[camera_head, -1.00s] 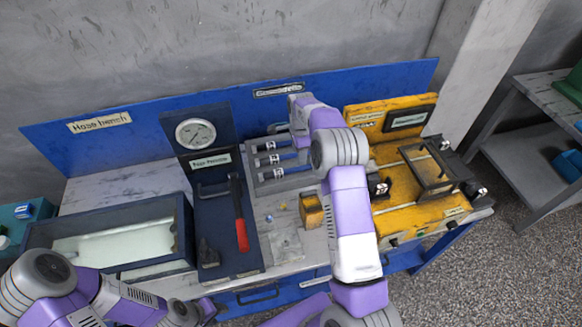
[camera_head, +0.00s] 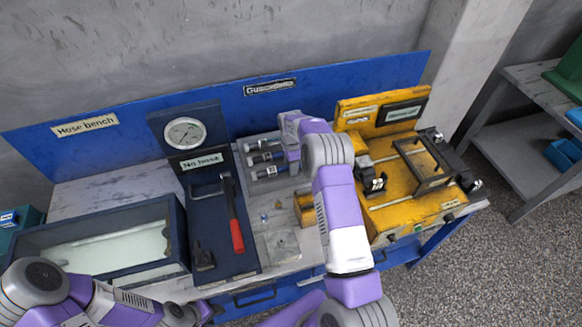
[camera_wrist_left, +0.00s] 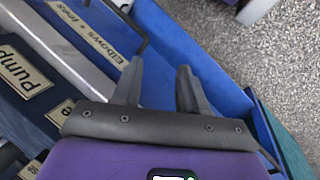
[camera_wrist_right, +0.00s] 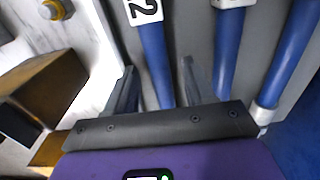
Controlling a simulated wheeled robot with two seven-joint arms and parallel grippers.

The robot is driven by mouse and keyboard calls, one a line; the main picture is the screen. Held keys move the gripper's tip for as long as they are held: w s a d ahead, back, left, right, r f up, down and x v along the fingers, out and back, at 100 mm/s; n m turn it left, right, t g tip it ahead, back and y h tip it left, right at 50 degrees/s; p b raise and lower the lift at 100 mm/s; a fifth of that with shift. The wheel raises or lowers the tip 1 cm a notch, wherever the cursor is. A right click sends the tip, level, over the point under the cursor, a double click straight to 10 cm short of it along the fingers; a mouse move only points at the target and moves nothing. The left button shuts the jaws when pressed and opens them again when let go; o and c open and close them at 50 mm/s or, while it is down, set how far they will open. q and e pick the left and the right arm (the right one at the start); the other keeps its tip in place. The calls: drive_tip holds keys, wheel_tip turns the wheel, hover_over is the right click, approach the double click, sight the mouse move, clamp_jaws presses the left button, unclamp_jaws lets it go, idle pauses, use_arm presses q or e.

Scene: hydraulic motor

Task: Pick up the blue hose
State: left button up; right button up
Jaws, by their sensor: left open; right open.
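Several blue hoses with white number labels lie in a grey rack (camera_head: 252,186) on the bench, partly behind my right arm. In the right wrist view, a blue hose (camera_wrist_right: 153,50) labelled 2 runs between the fingertips of my open right gripper (camera_wrist_right: 159,75). Whether the fingers are down around it or above it, I cannot tell. A second blue hose (camera_wrist_right: 227,50) and a third blue hose (camera_wrist_right: 289,55) lie to its right. My left gripper (camera_wrist_left: 160,68) is open and empty near the bench's front drawers, with only part of it showing in the head view.
A gauge panel (camera_head: 185,131) reading "No hose" and a red-handled tool (camera_head: 236,235) are left of the rack. A dark-framed tray (camera_head: 178,240) is at the left. A yellow machine (camera_head: 405,212) stands at the right.

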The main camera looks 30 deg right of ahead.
clamp_jaws()
drive_tip(key=shift+r, duration=0.1)
drive_tip(key=shift+r, duration=0.1)
